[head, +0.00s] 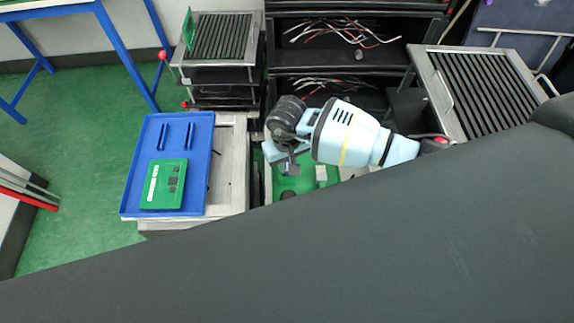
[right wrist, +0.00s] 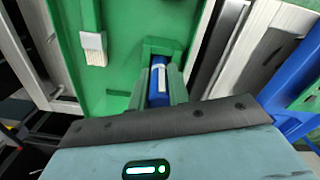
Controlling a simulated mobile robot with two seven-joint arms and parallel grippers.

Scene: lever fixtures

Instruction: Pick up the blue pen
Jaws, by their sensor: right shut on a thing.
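The blue pen (right wrist: 158,82) shows in the right wrist view as a short blue piece with a white strip, upright in the picture between my fingers. My right gripper (right wrist: 159,88) is shut on it, over a green surface. In the head view my right gripper (head: 289,166) hangs over the green tray at the middle; the pen is too small or hidden there to make out. My left gripper is not in view.
A brush with pale bristles (right wrist: 93,46) lies on the green tray (right wrist: 125,15). A blue tray (head: 142,182) with a green circuit board (head: 164,184) stands to the left. Ribbed racks (head: 222,38) and dark shelves with wires (head: 335,32) stand behind.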

